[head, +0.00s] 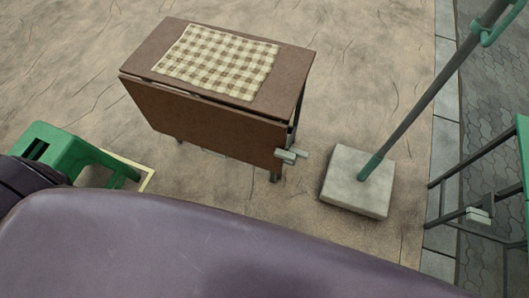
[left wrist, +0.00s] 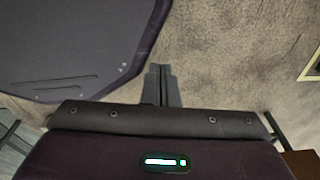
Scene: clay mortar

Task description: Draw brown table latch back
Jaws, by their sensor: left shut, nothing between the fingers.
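The brown table (head: 205,122) stands in the middle of the head view, with its front leaf hanging down. A small pale grey-green latch (head: 290,155) sits low at the table's right front corner; its fine position is too small to tell. My left gripper (left wrist: 161,72) shows in the left wrist view, shut and empty over bare ground. In the head view only a dark part of my left arm shows at the left edge, and the gripper is hidden. It is apart from the latch. My right gripper is in neither view.
A checked cloth (head: 217,62) lies on the tabletop. A green stool (head: 62,150) stands at left by a cream-edged frame (head: 147,181). A pale block base (head: 345,195) with a grey pole stands right of the latch. A green table (head: 523,150) with a pale fitting (head: 478,215) is far right.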

